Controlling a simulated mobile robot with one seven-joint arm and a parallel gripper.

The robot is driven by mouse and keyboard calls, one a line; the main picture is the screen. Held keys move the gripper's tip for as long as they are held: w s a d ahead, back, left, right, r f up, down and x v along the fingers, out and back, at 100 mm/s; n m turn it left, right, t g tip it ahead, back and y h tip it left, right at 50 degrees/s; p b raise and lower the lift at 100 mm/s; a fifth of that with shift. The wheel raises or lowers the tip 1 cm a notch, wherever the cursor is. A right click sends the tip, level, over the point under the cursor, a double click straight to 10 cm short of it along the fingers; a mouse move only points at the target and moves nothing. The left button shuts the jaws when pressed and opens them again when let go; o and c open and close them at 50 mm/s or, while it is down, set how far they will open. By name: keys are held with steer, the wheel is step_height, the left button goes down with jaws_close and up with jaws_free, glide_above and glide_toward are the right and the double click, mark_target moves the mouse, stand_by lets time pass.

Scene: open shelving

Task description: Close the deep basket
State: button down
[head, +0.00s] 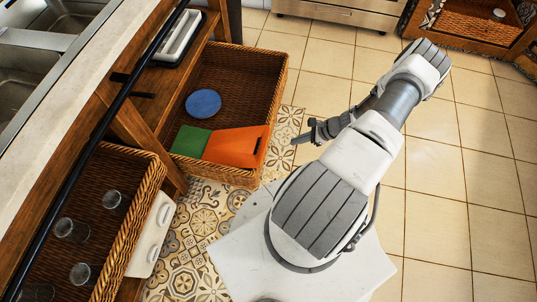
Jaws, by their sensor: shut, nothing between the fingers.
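A deep wicker basket (272,92) stands pulled out from the wooden shelving in the upper left of the head view. A blue round item (203,103), a green item (190,141) and an orange item (232,146) lie inside it. My gripper (301,136) is shut and empty. It is just right of the basket's front right corner in the picture, pointing left, with a small gap seen between them. Whether it is level with the rim, I cannot tell.
A second wicker basket (129,228) with several glasses sits at the lower left. A black rail and counter (62,112) run along the left. A white tray (178,39) is on a shelf. Tiled floor (460,190) on the right is clear.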

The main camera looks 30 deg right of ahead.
steer(key=w+a+f+m+b, duration=0.1)
steer(key=w+a+f+b, duration=0.3)
steer(key=f, duration=0.7)
steer(key=shift+w+a+f+t+b, duration=0.15)
steer(key=shift+w+a+t+b, duration=0.2)
steer(key=shift+w+a, duration=1.5)
steer(key=shift+s+a, duration=0.45)
steer(key=shift+a, duration=0.05)
